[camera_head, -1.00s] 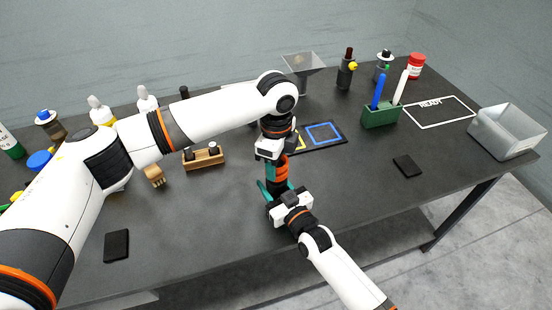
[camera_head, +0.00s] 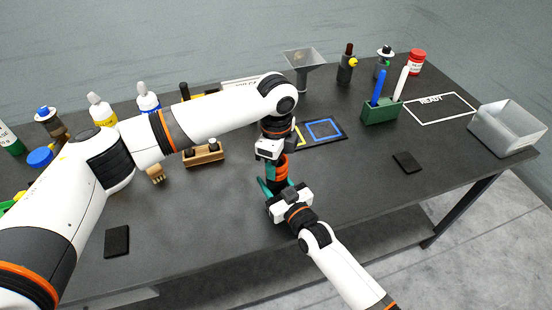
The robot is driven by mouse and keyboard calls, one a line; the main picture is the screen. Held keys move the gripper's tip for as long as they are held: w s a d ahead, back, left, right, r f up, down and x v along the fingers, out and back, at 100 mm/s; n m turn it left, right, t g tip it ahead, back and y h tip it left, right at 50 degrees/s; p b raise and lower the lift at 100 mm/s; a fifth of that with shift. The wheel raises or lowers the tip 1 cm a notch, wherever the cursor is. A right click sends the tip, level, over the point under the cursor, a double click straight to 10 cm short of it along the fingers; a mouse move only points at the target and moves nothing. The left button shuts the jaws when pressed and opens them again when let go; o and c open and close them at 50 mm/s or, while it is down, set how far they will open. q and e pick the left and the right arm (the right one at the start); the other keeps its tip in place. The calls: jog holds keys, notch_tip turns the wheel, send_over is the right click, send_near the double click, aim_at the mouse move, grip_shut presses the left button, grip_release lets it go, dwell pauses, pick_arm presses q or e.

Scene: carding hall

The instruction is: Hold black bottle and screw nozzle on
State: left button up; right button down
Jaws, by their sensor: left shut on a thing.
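My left gripper (camera_head: 280,172) points down over the middle of the table, with orange and black parts at its end. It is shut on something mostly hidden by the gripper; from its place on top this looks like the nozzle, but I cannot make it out. My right gripper (camera_head: 282,187), with teal fingers, comes up from the front just below the left one. The two grippers nearly touch. The black bottle is not clearly visible between them, and I cannot tell whether the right fingers are closed on it.
Behind the grippers lies a dark mat (camera_head: 338,141) with yellow and blue outlines. A wooden rack (camera_head: 205,159) stands left, a green holder (camera_head: 380,114) with pens right. The front right tabletop is mostly clear.

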pick_arm(q)
jog(key=m, duration=1.6)
jog(key=shift+w+d+m, duration=0.1)
jog(key=shift+m, duration=0.3)
jog(key=m, duration=0.6)
jog(key=o, duration=1)
